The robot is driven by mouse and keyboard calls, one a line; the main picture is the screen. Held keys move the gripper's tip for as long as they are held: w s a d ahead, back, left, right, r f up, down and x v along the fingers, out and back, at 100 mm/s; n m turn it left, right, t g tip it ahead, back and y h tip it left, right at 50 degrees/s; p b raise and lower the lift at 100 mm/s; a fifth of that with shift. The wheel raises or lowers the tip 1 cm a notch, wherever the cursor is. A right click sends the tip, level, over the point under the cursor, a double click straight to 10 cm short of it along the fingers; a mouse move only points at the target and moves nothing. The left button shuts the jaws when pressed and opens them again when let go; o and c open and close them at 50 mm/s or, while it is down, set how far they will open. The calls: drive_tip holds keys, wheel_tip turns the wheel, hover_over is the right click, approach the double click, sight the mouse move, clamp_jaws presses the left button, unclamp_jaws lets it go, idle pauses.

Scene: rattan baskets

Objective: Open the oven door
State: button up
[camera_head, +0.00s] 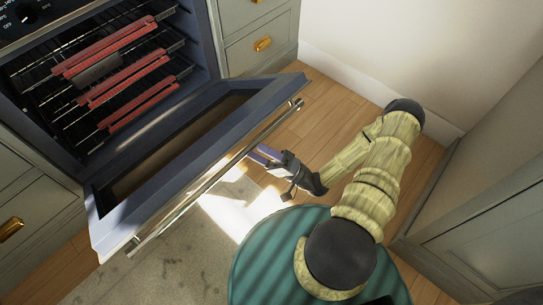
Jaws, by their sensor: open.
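The oven (205,50) stands at the upper left with its door (272,92) swung down and outward, partly open, so the inside shows. A long metal handle (222,172) runs along the door's outer top edge. My gripper (258,154) is just right of the door's outer side, below the handle in the picture. Its fingers point toward the door, and their tips are partly hidden near the handle, so contact cannot be told. The gripper is open and holds nothing visible.
Racks with red edges (125,83) sit inside the oven. Drawers with brass knobs (262,44) flank it. A white wall (400,45) and a grey cabinet (490,225) bound the right side. Wooden floor (320,120) and a rug (165,265) are clear.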

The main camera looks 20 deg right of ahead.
drive_tip(key=v, duration=0.3)
drive_tip(key=shift+s+d+r, duration=0.1)
drive_tip(key=shift+r, duration=0.25)
drive_tip(key=c, duration=0.5)
drive_tip(key=shift+s+d+f+b, duration=1)
drive_tip(key=shift+d+f+b, duration=1.1)
drive_tip(key=shift+f, duration=0.55)
drive_tip(key=shift+s+d+f+b, duration=0.95)
drive_tip(key=shift+d+f+b, duration=1.1)
drive_tip(key=shift+f, duration=0.6)
drive_tip(key=shift+s+d+f+b, duration=1)
drive_tip(key=shift+d+f+b, duration=0.85)
drive_tip(key=shift+d+f, duration=0.65)
drive_tip(key=shift+c, duration=0.2)
drive_tip(key=shift+a+f, duration=0.1)
drive_tip(key=shift+a, duration=0.05)
